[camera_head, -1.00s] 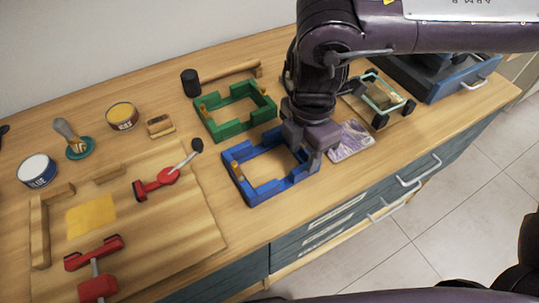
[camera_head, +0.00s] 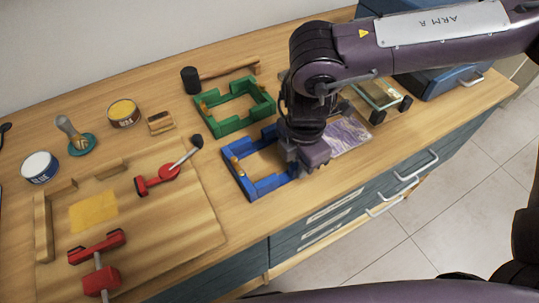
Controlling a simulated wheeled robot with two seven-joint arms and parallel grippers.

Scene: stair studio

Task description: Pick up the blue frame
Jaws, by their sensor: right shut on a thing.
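The blue frame (camera_head: 242,178) lies on the wooden workbench, in front of the green frame (camera_head: 214,120). My right gripper (camera_head: 303,168) comes down from above and is shut on the right side of the blue frame. Its fingertips are partly hidden by the gripper body and the frame's edge. The blue frame's far right corner is hidden behind the gripper. I cannot tell whether the frame is clear of the bench. My left gripper is not in view.
A picture card (camera_head: 347,135) lies right of the gripper. A mallet (camera_head: 191,80), a blue can (camera_head: 40,167), a yellow can (camera_head: 123,112) and red clamps (camera_head: 155,181) stand around. A blue toolbox (camera_head: 440,84) is at the right. Drawer handles (camera_head: 417,166) line the bench front.

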